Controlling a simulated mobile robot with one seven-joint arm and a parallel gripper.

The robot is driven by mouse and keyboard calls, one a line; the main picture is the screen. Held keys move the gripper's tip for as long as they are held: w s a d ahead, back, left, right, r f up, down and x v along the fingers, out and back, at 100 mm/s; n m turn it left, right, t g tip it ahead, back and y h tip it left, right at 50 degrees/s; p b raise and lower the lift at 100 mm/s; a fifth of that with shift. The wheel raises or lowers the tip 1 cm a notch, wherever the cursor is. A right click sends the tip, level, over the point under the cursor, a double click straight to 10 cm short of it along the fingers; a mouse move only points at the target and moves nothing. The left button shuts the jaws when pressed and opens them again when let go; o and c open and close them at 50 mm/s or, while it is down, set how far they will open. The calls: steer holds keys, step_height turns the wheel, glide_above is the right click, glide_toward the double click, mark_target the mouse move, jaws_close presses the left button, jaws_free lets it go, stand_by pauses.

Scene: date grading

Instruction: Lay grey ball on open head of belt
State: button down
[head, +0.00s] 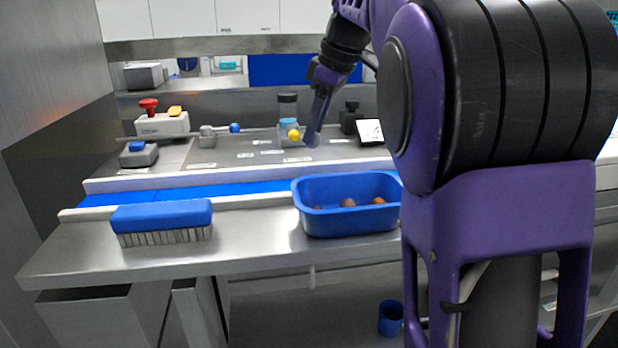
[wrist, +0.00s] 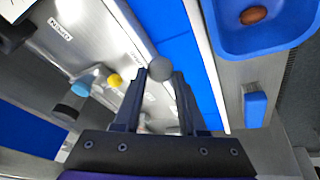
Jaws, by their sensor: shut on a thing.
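My gripper (head: 317,122) is shut on the grey ball (wrist: 161,68), which sits between the fingertips in the wrist view. In the head view the grey ball (head: 311,140) shows at the tip of the gripper, above the counter behind the belt. The blue belt (head: 235,188) runs across the counter between pale rails, and its right part is hidden behind the blue tub. In the wrist view the belt (wrist: 188,62) passes below and to the right of the ball. The ball appears apart from the belt.
A blue tub (head: 328,226) with several brown dates stands in front of the belt. A blue-backed brush (head: 161,215) lies to its left. Behind the belt are a yellow ball (head: 294,135), a blue ball (head: 234,128) and a red knob (head: 149,103). The left belt stretch is clear.

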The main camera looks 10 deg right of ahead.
step_height(320, 180, down, 8)
steer(key=shift+f+b, duration=0.1)
steer(key=shift+b, duration=0.5)
steer(key=shift+c, duration=2.3)
jaws_free()
steer(key=shift+f, duration=0.1)
steer(key=shift+r, duration=0.25)
steer(key=p+v, duration=0.1)
steer(key=v, duration=1)
steer(key=shift+s+r+p, duration=0.2)
steer(key=shift+r+p, duration=0.15)
steer(key=shift+p, duration=0.05)
steer(key=shift+d, duration=0.1)
